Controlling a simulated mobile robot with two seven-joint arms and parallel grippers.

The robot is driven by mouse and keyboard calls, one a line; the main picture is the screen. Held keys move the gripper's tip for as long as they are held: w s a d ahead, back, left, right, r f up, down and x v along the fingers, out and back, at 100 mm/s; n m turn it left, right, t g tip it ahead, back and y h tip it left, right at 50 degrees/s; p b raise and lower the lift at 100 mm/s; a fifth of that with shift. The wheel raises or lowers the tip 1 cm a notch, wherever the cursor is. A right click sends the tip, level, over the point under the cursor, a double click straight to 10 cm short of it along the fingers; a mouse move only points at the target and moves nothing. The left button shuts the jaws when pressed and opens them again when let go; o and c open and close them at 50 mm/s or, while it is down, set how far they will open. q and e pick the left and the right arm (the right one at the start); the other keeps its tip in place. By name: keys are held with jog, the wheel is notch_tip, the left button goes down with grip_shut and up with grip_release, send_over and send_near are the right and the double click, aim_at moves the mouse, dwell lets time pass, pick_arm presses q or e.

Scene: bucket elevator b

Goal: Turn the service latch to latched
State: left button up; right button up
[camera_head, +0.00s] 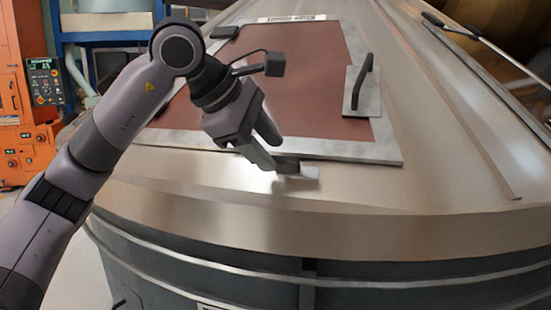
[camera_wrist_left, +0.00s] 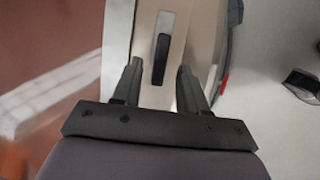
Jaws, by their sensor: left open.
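The service latch (camera_head: 290,166) is a small dark bar on a pale plate, at the lower edge of the hatch panel in the head view. In the left wrist view the dark latch bar (camera_wrist_left: 161,58) stands lengthwise between my fingertips as seen there. My left gripper (camera_head: 275,153) is open and partly covers the latch in the head view. Its two fingers also show in the left wrist view (camera_wrist_left: 159,72), one on each side of the bar. I see no clear contact, and the remaining gap is hard to judge. My right gripper is not in view.
The reddish-brown hatch panel (camera_head: 315,95) has a pale metal frame and a label strip at its top. A dark handle on a plate (camera_head: 355,102) rises at its right. The curved metal housing (camera_head: 430,190) surrounds it. An orange cabinet (camera_head: 15,110) stands far left.

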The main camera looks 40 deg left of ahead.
aim_at(287, 171)
pick_arm(q)
jog(key=shift+x, duration=1.4)
grip_shut()
